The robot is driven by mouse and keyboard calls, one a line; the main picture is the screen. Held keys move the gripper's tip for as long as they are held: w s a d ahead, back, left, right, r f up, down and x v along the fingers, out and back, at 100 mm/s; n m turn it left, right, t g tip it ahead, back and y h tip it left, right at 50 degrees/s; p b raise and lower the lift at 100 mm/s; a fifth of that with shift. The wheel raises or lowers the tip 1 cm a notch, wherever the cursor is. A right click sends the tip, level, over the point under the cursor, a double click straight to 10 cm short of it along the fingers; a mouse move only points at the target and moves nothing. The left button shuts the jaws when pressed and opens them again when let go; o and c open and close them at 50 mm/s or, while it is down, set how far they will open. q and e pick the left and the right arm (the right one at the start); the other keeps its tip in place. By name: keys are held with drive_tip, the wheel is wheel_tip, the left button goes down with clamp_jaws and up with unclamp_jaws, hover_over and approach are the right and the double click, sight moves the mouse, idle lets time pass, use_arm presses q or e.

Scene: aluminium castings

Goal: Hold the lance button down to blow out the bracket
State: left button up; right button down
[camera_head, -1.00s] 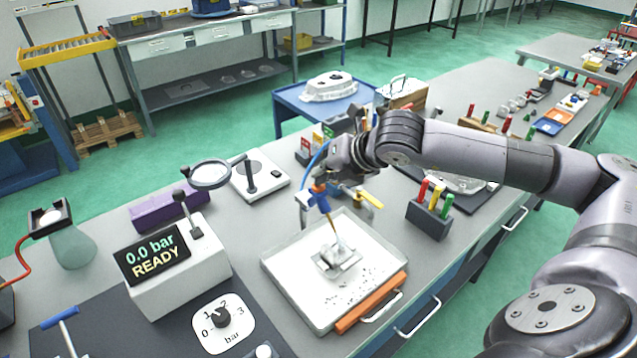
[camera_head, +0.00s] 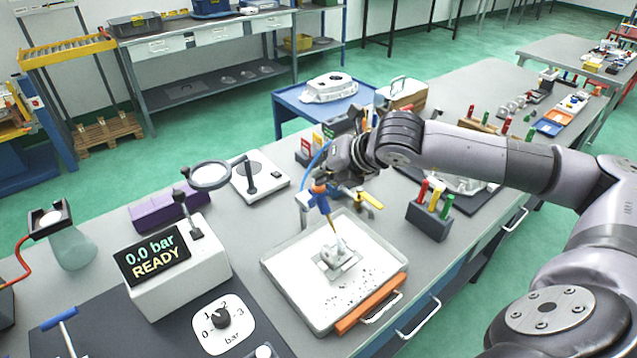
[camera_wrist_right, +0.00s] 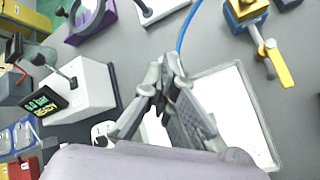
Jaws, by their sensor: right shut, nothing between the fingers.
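The air lance (camera_head: 323,196), blue with an orange part and a thin brass nozzle, sits tilted in a stand, its nozzle pointing down at the bracket. The small grey bracket (camera_head: 338,260) lies in a white tray (camera_head: 283,268) with dark specks around it. My right gripper (camera_head: 338,166) is by the lance's upper end; its fingers look shut and empty in the right wrist view (camera_wrist_right: 168,72). Whether they touch the lance is hidden, and I cannot make out the button. The display (camera_head: 152,256) reads "0.0 bar READY". My left gripper is not in view.
A yellow-handled valve (camera_head: 368,199) stands close right of the lance, and a blue hose (camera_wrist_right: 184,30) runs up behind it. A pressure dial (camera_head: 222,322), a magnifier (camera_head: 210,176) and a block with coloured handles (camera_head: 431,216) stand around the tray.

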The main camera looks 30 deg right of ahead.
idle(0.7)
drive_tip(key=shift+r, duration=1)
wheel_tip(320, 180, up, 5)
drive_tip(key=shift+p, duration=1.1)
